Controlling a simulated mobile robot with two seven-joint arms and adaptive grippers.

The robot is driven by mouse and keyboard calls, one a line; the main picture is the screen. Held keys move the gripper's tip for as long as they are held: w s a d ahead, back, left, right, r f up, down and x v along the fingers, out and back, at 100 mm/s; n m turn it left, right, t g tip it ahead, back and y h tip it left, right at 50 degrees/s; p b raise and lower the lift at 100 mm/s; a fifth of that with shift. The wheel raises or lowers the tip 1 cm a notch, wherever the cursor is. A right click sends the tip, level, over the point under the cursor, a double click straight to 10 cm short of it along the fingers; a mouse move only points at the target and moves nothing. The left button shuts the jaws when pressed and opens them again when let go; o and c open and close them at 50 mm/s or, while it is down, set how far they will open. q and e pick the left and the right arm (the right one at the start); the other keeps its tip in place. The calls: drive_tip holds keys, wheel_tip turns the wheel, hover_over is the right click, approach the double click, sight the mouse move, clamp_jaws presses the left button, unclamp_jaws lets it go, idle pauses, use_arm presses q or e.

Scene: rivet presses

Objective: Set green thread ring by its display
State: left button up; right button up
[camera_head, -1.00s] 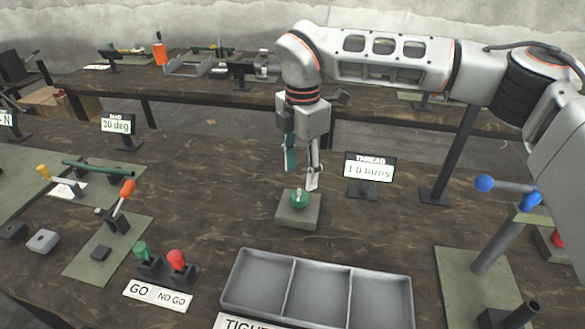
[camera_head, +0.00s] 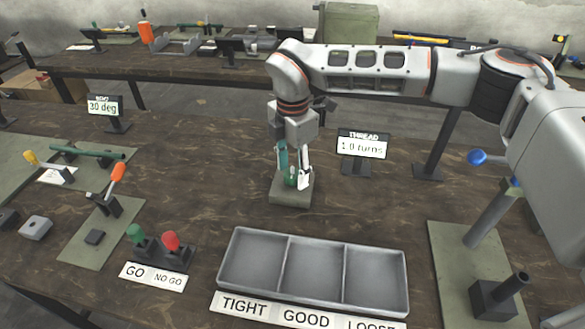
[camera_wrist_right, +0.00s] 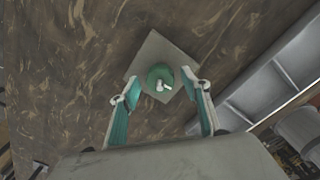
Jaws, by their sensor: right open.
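The green thread ring (camera_wrist_right: 160,77) sits on a grey square block (camera_head: 291,193) on the dark table. It has a small pale handle on top. The thread display (camera_head: 362,147) reads "1.0 turns" and stands behind and to the right of the block. My right gripper (camera_head: 292,182) points down over the ring, its fingers on either side and partly hiding it in the head view. In the right wrist view the gripper (camera_wrist_right: 160,100) is open, with the ring between and just beyond its fingertips. I cannot tell if a finger touches it. My left gripper is not in view.
A three-part tray (camera_head: 313,270) labelled TIGHT, GOOD and LOOSE lies in front of the block. A GO / NO GO gauge stand (camera_head: 160,251) is to its left. A press with a blue knob (camera_head: 478,157) stands at right. Table around the block is clear.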

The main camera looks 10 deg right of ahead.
drive_tip(key=c, duration=1.1)
drive_tip(key=shift+n, duration=0.4)
